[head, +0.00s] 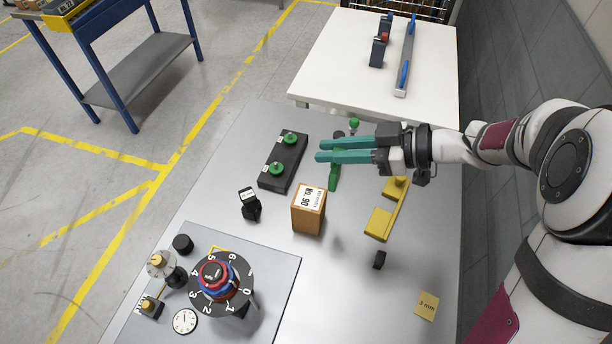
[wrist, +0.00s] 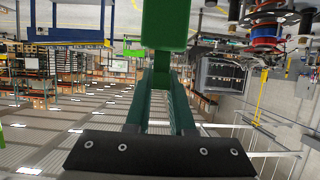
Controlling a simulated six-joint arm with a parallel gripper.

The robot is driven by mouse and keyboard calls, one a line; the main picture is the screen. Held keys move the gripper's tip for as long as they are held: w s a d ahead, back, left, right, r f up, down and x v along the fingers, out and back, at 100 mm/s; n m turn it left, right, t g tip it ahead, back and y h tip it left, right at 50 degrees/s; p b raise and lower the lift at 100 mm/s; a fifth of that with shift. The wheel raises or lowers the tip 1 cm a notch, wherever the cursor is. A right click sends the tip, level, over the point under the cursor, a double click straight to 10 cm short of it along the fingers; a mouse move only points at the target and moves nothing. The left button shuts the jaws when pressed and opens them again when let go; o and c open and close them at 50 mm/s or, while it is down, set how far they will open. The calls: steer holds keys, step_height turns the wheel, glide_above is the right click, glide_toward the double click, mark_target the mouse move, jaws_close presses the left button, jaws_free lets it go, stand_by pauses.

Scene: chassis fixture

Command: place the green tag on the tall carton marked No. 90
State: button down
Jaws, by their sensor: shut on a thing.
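The green tag (wrist: 165,25) shows in the wrist view as a green block at the ends of my gripper's fingers. In the head view, a green piece (head: 335,178) shows just below the teal fingers, partly hidden by them. My gripper (head: 318,150) reaches left above the table, its fingers shut on the green tag. The tall brown carton marked No. 90 (head: 309,212) stands upright below and left of the fingertips, apart from the tag. Its label faces up.
A black block with two green knobs (head: 283,161) lies left of my gripper. A small black labelled stand (head: 249,204) is left of the carton. A yellow piece (head: 380,223) lies to its right. A dial fixture (head: 220,283) occupies the front left. The front right table is mostly clear.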

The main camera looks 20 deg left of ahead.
steer(key=a+f, duration=0.1)
steer(key=f, duration=0.1)
steer(key=a+f, duration=0.4)
steer(key=f, duration=0.1)
steer(key=shift+a+f, duration=0.1)
steer(key=shift+a, duration=0.05)
steer(key=shift+f, duration=0.2)
steer(key=c, duration=0.8)
jaws_free()
